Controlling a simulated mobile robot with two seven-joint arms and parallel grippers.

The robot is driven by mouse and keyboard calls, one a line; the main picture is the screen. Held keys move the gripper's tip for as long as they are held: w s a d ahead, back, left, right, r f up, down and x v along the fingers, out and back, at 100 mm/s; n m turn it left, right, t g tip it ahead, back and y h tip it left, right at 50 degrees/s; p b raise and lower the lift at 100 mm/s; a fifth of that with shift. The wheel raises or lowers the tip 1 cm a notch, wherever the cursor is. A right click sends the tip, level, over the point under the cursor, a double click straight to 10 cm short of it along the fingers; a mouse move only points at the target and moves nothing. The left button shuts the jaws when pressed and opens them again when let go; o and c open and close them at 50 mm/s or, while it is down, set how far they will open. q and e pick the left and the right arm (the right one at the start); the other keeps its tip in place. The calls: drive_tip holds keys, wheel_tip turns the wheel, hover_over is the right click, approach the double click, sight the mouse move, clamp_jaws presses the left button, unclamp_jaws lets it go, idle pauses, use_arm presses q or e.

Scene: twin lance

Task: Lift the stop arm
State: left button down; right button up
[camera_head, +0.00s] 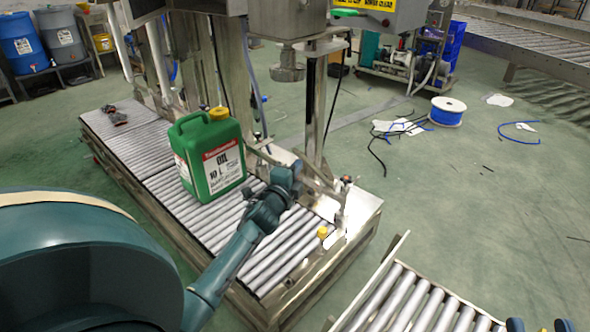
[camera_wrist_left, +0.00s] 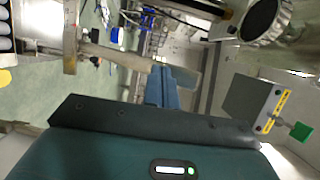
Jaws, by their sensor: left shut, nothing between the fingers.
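The stop arm (camera_wrist_left: 115,55) is a flat metal bar, running from a post at the upper left of the left wrist view toward my fingertips. In the head view it is hard to tell from the metal frame beside the rollers. My left gripper (camera_wrist_left: 165,72) is shut and empty, its teal fingers close together by the bar; whether they touch it I cannot tell. In the head view my left gripper (camera_head: 292,168) is right of the green oil canister (camera_head: 212,155), by the metal column. My right gripper (camera_head: 540,325) shows only two separated teal tips at the bottom right edge.
A yellow cap (camera_head: 322,232) sits near the conveyor's right end. A second roller conveyor (camera_head: 420,305) lies at the bottom right. A cable spool (camera_head: 447,111) and loose cables lie on the floor.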

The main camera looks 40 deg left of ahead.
sight(307, 158)
use_arm(q)
drive_tip(key=shift+w+d+r+p, duration=0.1)
drive_tip(key=shift+w+r+p, duration=0.25)
drive_tip(key=shift+w+r, duration=0.65)
drive_tip(key=shift+w+d+r+p, duration=0.1)
drive_tip(key=shift+w+r+p, duration=0.25)
drive_tip(key=shift+w+r, duration=0.6)
drive_tip(key=shift+w+f, duration=0.2)
drive_tip(key=shift+f, duration=0.05)
drive_tip(key=shift+w, duration=0.1)
drive_tip(key=shift+w+d+r, duration=0.1)
drive_tip(key=shift+w+r, duration=0.3)
drive_tip(key=shift+w, duration=0.4)
drive_tip(key=shift+w+d+r, duration=0.1)
drive_tip(key=shift+w+r, duration=0.25)
drive_tip(key=shift+w, duration=0.45)
drive_tip(key=shift+w+r, duration=0.4)
drive_tip(key=shift+w, duration=0.4)
drive_tip(key=shift+b, duration=0.3)
drive_tip(key=shift+w+d+r+b, duration=0.15)
drive_tip(key=shift+w+b, duration=0.3)
drive_tip(key=shift+w, duration=0.45)
drive_tip(key=shift+w+r+b, duration=0.2)
drive_tip(key=shift+w+b, duration=0.25)
drive_tip(key=shift+w, duration=0.4)
drive_tip(key=shift+w+d+r+b, duration=0.15)
drive_tip(key=shift+w+b, duration=0.3)
drive_tip(key=shift+w, duration=0.45)
drive_tip(key=shift+r, duration=0.1)
